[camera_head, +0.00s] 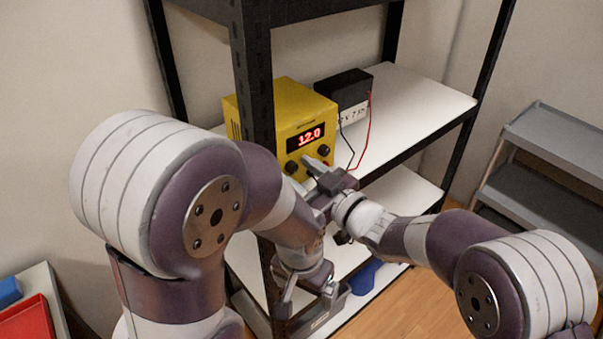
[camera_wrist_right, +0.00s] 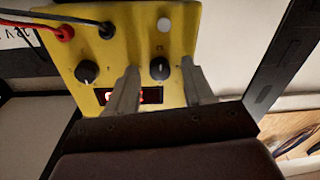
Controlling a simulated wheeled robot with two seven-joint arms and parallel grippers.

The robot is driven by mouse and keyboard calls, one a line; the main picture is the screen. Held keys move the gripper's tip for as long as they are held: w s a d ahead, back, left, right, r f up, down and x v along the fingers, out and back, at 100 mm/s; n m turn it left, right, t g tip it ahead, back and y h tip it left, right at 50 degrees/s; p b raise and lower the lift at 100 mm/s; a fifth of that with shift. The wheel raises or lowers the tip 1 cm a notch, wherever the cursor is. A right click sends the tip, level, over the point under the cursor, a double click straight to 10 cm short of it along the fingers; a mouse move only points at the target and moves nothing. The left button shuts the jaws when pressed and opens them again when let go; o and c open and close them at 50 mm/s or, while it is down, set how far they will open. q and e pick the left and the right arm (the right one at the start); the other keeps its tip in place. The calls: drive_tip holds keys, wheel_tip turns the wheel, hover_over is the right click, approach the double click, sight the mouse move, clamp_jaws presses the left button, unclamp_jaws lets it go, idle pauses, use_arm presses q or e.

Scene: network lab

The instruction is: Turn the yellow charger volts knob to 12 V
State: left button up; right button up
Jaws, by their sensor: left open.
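The yellow charger (camera_head: 300,108) stands on the upper white shelf, its red display (camera_head: 311,136) reading 12.0. Two black knobs sit on its front. My right gripper (camera_head: 308,168) is at the front of the charger. In the right wrist view, the charger appears upside down. There, the open right gripper's (camera_wrist_right: 158,68) fingers are on either side of one knob (camera_wrist_right: 160,68), with visible gaps; the other knob (camera_wrist_right: 87,72) is clear of them. I cannot read the knob labels. My left gripper (camera_head: 307,301) is open and empty, low in front of the shelf.
A black battery (camera_head: 345,88) sits beside the charger, with red and black leads. A black shelf post (camera_head: 254,70) stands in front of the charger's left part. A grey bin (camera_head: 328,316) and a blue item (camera_head: 364,276) are low down. Grey steps (camera_head: 548,165) stand at right.

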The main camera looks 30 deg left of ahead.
drive_tip(key=v, duration=1.2)
drive_tip(key=shift+d, duration=0.3)
drive_tip(key=shift+s, duration=0.1)
